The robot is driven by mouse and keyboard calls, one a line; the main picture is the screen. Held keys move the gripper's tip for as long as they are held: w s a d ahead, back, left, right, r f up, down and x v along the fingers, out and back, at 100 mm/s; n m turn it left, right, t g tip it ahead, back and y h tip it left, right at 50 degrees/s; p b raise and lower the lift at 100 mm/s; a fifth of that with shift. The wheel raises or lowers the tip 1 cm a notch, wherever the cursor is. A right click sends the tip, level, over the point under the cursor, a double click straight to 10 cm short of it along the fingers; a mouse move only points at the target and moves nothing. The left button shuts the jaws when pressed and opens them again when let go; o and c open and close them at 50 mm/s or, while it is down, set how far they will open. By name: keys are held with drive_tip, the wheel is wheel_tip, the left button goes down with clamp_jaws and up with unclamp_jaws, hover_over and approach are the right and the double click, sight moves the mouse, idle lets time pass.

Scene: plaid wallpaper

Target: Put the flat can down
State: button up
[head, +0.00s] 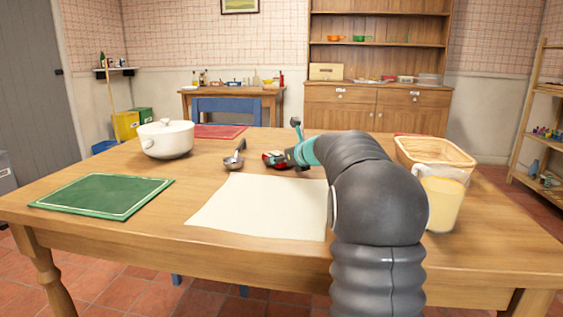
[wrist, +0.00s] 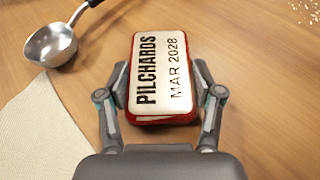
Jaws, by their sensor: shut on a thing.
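The flat can (wrist: 162,75) is a red tin with a pale top lettered "PILCHARDS MAR 2028". My gripper (wrist: 162,95) is shut on it, with one finger against each long side in the wrist view. In the head view the red can (head: 274,159) shows at the end of my gripper (head: 287,158), low over or on the wooden table (head: 90,165). I cannot tell whether its underside touches the wood. My arm hides part of the table to the right of it.
A metal ladle (head: 234,156) lies just left of the can. A cream mat (head: 255,208) is in front, a green mat (head: 102,195) and white pot (head: 166,139) at left. A wicker basket (head: 436,153) and a yellow-filled glass pitcher (head: 441,200) stand at right. Bare wood surrounds the can.

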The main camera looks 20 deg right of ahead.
drive_tip(key=shift+f, duration=0.1)
drive_tip(key=o, duration=1.2)
drive_tip(key=shift+o, duration=0.2)
